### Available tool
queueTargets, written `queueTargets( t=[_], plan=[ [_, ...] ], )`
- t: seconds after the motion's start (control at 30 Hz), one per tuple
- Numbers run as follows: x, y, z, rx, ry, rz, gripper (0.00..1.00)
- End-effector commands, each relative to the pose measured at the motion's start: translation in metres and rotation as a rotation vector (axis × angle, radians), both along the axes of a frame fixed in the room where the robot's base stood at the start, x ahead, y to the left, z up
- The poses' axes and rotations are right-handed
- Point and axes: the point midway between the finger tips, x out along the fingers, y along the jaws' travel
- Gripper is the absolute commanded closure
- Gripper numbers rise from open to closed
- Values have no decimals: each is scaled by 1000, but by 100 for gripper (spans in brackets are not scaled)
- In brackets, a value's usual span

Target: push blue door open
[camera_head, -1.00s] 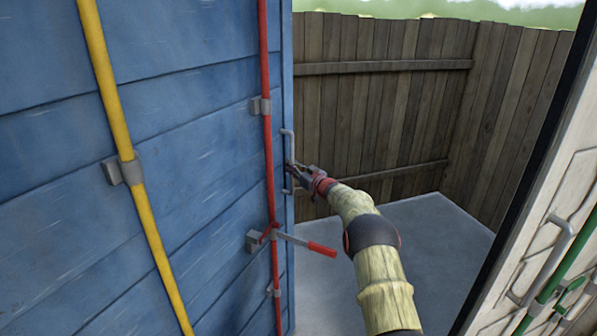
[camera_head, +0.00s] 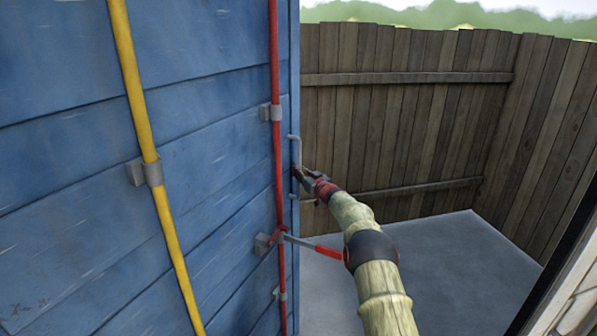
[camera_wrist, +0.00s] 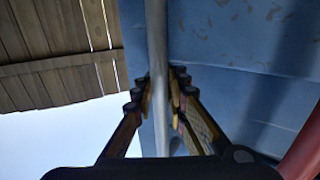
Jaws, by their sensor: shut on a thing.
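The blue door (camera_head: 85,190) of horizontal planks fills the left of the head view, its free edge near the middle. A grey vertical handle (camera_head: 295,150) is fixed near that edge. My gripper (camera_head: 300,174) is at the handle, its fingers partly hidden by the wrist. In the wrist view my gripper (camera_wrist: 160,85) has its fingers on both sides of the grey handle bar (camera_wrist: 156,35) and is shut on it. The blue door surface (camera_wrist: 240,50) lies behind the bar.
A yellow rod (camera_head: 148,150) and a red rod (camera_head: 277,150) run down the door. A red-gripped lever (camera_head: 325,251) juts out from the red rod below my gripper. A wooden fence (camera_head: 400,110) stands behind. Grey floor (camera_head: 450,240) beyond the door is clear.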

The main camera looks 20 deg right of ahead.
Motion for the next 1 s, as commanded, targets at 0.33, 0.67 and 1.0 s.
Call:
queueTargets(
  t=[0.33,0.67,1.0],
  plan=[
    [0,1,-1,0,1,1,69],
    [-1,0,0,0,0,1,68],
    [-29,-6,0,1,1,0,68]
  ],
)
